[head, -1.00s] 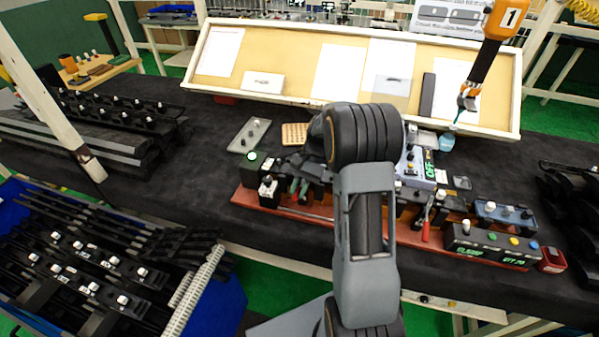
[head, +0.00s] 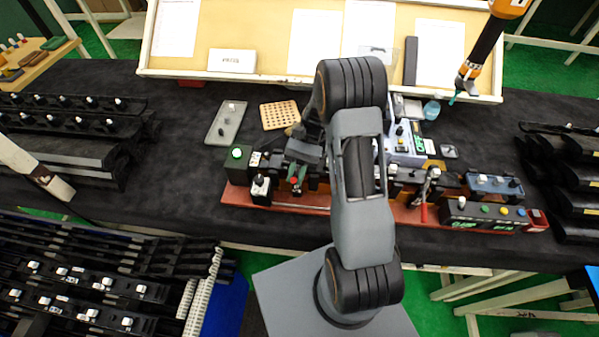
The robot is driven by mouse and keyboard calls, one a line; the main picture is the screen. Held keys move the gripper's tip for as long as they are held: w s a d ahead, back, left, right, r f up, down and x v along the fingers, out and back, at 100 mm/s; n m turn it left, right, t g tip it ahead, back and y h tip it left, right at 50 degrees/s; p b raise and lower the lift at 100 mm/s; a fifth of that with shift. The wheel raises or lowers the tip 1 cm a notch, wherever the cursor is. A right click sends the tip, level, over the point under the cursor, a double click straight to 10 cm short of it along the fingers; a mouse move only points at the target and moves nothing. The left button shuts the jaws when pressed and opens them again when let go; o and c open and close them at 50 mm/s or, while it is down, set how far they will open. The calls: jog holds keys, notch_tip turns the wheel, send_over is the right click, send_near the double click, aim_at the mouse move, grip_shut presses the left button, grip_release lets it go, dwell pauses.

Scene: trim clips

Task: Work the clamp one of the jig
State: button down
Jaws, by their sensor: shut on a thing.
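The jig (head: 322,207) is a long red base with dark fixtures, lying along the front of the dark bench. My gripper (head: 298,167) is over its left part, partly hidden behind my own arm. It is shut on the handle of the left clamp (head: 296,187), where green and a little red show just below the fingers. The fingertips are small and dark, so the exact hold is hard to see. A second clamp (head: 428,188), metal with a red grip, is on the right part of the jig. No readable label shows which clamp is one.
A control box (head: 485,214) with coloured buttons is at the jig's right end. A green-lit box (head: 238,155) is at its left end. A hanging screwdriver (head: 478,62) is at the upper right. Black trim parts (head: 75,125) fill the left. Bare bench lies left of the jig.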

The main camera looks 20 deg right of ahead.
dwell(0.4)
jog(key=c, duration=1.1)
grip_release()
